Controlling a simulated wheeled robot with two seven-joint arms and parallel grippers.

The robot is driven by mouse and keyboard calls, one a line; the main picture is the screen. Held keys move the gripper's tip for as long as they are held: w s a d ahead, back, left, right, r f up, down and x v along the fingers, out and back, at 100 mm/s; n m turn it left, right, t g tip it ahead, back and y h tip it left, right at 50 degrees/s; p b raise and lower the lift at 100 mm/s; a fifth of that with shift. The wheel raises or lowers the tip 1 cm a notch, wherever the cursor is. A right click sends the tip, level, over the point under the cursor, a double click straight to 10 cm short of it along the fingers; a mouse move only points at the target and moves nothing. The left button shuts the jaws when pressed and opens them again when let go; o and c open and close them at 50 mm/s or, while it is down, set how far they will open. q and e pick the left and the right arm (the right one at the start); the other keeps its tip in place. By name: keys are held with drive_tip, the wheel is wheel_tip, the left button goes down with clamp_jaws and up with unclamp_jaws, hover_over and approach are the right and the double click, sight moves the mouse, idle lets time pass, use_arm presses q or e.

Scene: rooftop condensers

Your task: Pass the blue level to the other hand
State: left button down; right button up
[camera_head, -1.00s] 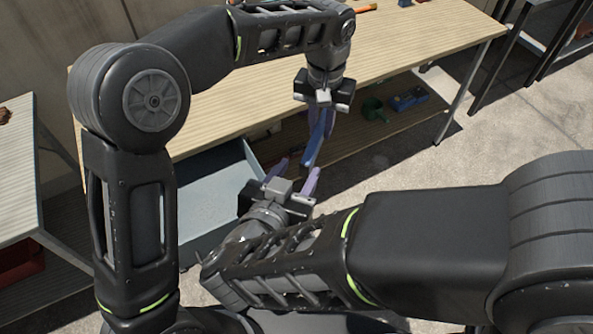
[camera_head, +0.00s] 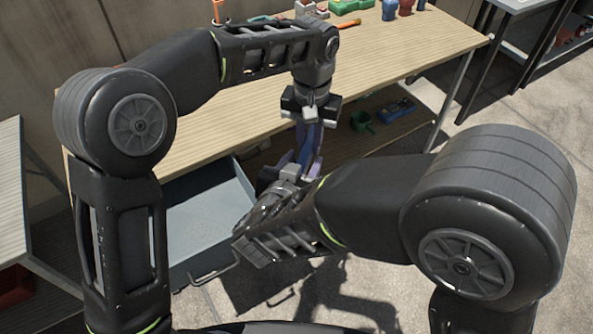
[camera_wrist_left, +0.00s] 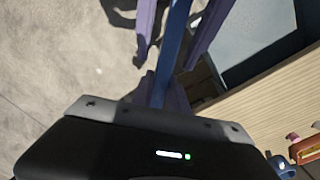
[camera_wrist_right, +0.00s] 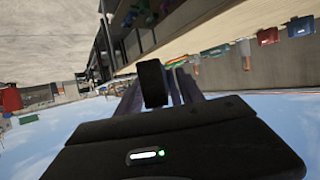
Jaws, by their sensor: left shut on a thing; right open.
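The blue level (camera_wrist_left: 173,45) is a long narrow bar held by my left gripper (camera_head: 309,138), whose purple fingers are shut on it. In the head view the level hangs down from the left gripper, partly hidden by the fingers. My right gripper (camera_head: 299,166) is open just below, its fingers pointing up around the lower part of the level. In the right wrist view a dark end, seemingly the level's (camera_wrist_right: 153,83), shows between the right fingers. I cannot tell whether they touch it.
A wooden workbench (camera_head: 400,55) stands behind, with several tools and cups along its back. A grey open drawer (camera_head: 205,215) sits below at left. A green item (camera_head: 362,122) and a blue device (camera_head: 396,110) lie on the lower shelf.

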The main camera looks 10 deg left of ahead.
sight(309, 140)
drive_tip(key=shift+w+d+f, duration=0.1)
drive_tip(key=shift+w+f, duration=0.1)
drive_tip(key=shift+w, duration=0.2)
drive_tip(key=shift+c, duration=0.2)
clamp_jaws()
use_arm(q)
drive_tip(key=c, duration=1.2)
unclamp_jaws()
drive_tip(key=shift+c, duration=0.2)
drive_tip(key=shift+r, duration=0.1)
drive_tip(key=shift+r, duration=3.65)
